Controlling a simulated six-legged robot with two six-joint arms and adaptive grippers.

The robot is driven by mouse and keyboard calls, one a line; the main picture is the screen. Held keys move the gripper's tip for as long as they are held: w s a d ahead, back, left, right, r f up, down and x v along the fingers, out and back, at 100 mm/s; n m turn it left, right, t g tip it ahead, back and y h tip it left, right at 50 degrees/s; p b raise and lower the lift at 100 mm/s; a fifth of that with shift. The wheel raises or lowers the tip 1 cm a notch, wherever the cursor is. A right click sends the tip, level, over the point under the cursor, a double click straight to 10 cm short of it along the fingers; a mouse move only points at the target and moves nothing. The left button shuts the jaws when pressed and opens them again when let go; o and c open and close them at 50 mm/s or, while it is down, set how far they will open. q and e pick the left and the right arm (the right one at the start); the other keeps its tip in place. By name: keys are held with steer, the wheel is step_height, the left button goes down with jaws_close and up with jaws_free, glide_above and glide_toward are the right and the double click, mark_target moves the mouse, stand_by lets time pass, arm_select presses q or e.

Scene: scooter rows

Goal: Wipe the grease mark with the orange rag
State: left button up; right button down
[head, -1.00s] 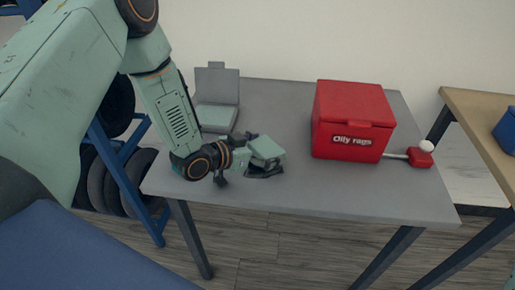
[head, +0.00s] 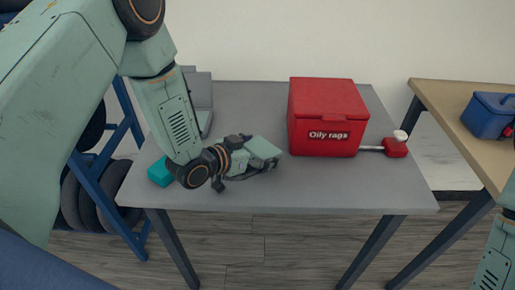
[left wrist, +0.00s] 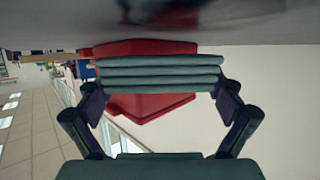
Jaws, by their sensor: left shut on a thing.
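My left gripper (head: 268,162) is low over the middle front of the grey table, left of the red bin. In the left wrist view its two fingers are shut on a folded grey-green cloth (left wrist: 160,72) with several layers. I see no orange rag and no grease mark; the arm and gripper cover part of the tabletop. My right arm shows at the lower right, but its gripper is out of view.
A teal block (head: 160,172) and a grey stand (head: 200,90) are at the left. A wooden table (head: 450,110) holds a blue box (head: 488,114).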

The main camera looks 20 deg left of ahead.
mark_target(251, 150)
arm_select(q)
steer(key=shift+s+d+r+p, duration=0.1)
steer(key=shift+s+d+p, duration=0.15)
steer(key=shift+s, duration=0.4)
steer(key=shift+s+d+r+p, duration=0.1)
steer(key=shift+s+p, duration=0.1)
steer(key=shift+s, duration=0.45)
steer(key=shift+s+a+p, duration=0.3)
steer(key=shift+a+p, duration=0.15)
steer(key=shift+a, duration=0.55)
steer(key=shift+s+a+p, duration=0.25)
steer(key=shift+a+p, duration=0.15)
steer(key=shift+a, duration=0.55)
steer(key=shift+s+a+r+p, duration=0.1)
steer(key=shift+s+a+p, duration=0.25)
steer(key=shift+a+p, duration=0.7)
steer(key=shift+s+a+r+p, duration=0.1)
steer(key=shift+s+a+p, duration=0.4)
steer(key=shift+a, duration=1)
steer(key=shift+s+a+r+p, duration=0.1)
steer(key=shift+s+a+p, duration=0.15)
steer(key=shift+a+p, duration=0.85)
steer(key=shift+a, duration=0.15)
